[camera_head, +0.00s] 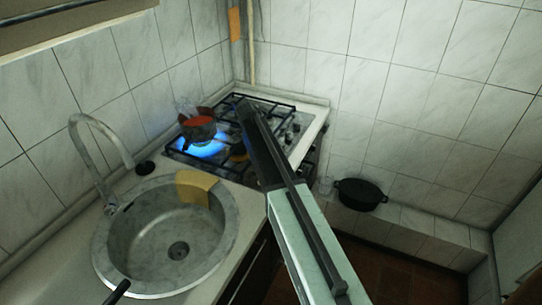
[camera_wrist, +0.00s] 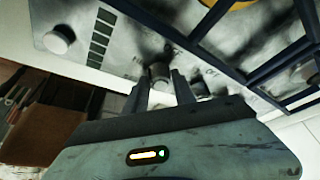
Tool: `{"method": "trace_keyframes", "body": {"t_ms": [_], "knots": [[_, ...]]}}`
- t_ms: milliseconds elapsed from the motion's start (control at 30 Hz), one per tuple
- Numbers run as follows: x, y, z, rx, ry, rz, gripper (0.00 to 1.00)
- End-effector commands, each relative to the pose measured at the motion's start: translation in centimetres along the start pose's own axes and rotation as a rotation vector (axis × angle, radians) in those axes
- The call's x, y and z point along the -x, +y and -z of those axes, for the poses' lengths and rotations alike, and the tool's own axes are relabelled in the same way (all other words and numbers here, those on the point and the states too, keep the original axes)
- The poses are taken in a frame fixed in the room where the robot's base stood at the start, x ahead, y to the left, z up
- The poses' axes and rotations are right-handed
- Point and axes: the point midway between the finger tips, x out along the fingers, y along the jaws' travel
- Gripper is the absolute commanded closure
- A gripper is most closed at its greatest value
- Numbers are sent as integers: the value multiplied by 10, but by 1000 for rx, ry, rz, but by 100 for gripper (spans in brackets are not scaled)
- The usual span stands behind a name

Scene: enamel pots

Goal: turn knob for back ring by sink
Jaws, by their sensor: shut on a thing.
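The stove (camera_head: 300,122) stands in the corner beyond the sink, with dark grates and a light control strip along its right side. In the wrist view, a grey knob (camera_wrist: 160,73) on the stained metal panel sits between the two fingers of my gripper (camera_wrist: 160,86), which is shut on it. A second, pale knob (camera_wrist: 58,39) stands to the left, clear of the fingers. In the head view my arm crosses in front of the stove and hides the gripper's fingers. A blue glow (camera_head: 203,147) shows under a red-filled pot on the sink side.
The round sink (camera_head: 120,254) with its curved tap (camera_head: 89,128) is at the left. The red-filled pot (camera_head: 198,129) stands on the grates. A black pan (camera_head: 360,194) lies on the tiled ledge at the right. Stove grates (camera_wrist: 230,72) lie close to the right of my fingers.

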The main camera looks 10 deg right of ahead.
Motion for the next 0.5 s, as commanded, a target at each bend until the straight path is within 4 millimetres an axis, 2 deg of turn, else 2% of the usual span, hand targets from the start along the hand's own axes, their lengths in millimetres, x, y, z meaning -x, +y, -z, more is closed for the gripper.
{"method": "trace_keyframes", "body": {"t_ms": [67,100,167,500], "knots": [[0,-1,0,1,0,3,100],[0,-1,0,1,0,3,63],[0,-1,0,1,0,3,47],[2,-1,0,2,0,2,47]]}}
